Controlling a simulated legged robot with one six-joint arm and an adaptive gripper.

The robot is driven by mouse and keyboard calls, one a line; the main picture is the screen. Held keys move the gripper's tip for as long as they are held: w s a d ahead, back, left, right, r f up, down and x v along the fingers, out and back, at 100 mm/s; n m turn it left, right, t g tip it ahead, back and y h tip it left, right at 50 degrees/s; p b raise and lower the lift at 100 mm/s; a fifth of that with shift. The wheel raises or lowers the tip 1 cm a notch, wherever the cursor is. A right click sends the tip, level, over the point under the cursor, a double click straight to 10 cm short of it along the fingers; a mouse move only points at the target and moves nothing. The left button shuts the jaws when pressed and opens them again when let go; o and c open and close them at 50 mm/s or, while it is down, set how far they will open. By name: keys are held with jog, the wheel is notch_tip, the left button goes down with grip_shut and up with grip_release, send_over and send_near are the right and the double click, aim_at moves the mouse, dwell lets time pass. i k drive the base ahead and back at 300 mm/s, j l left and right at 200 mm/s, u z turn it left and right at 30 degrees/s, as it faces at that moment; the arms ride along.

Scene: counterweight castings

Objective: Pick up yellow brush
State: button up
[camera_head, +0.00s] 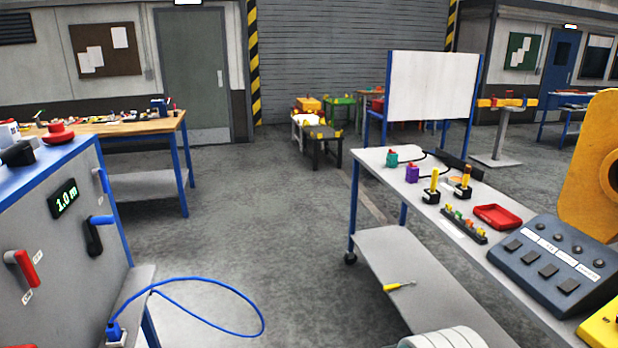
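A small tool with a yellow handle (394,287) and a thin pale end lies flat on the lower grey shelf (408,263) of the cart at the right. It may be the yellow brush, but it is too small to tell for sure. Two upright yellow-handled pieces in dark bases, a left one (432,186) and a right one (463,182), stand on the cart's top (404,185). My gripper is not in view.
A red tray (497,216) and a dark control box (556,258) sit on the cart top, above the shelf. A grey cabinet (68,225) and blue cable (225,325) are left. The middle floor is clear.

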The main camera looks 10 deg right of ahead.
aim_at(435, 171)
jog(key=i+j, duration=0.1)
jog(key=i, duration=1.3)
jog(key=i+z, duration=0.3)
jog(key=i, duration=0.3)
jog(key=i+j+z, duration=0.2)
jog(key=i+z, duration=0.15)
jog(key=i, duration=0.2)
jog(key=i+z, duration=0.25)
jog(key=z, duration=0.25)
jog(key=i+z, duration=0.2)
jog(key=z, duration=0.3)
jog(key=i+j+z, duration=0.2)
jog(key=z, duration=0.3)
jog(key=i+j+z, duration=0.15)
jog(key=z, duration=0.2)
jog(key=i+j+z, duration=0.2)
jog(key=z, duration=0.15)
jog(key=i, duration=0.05)
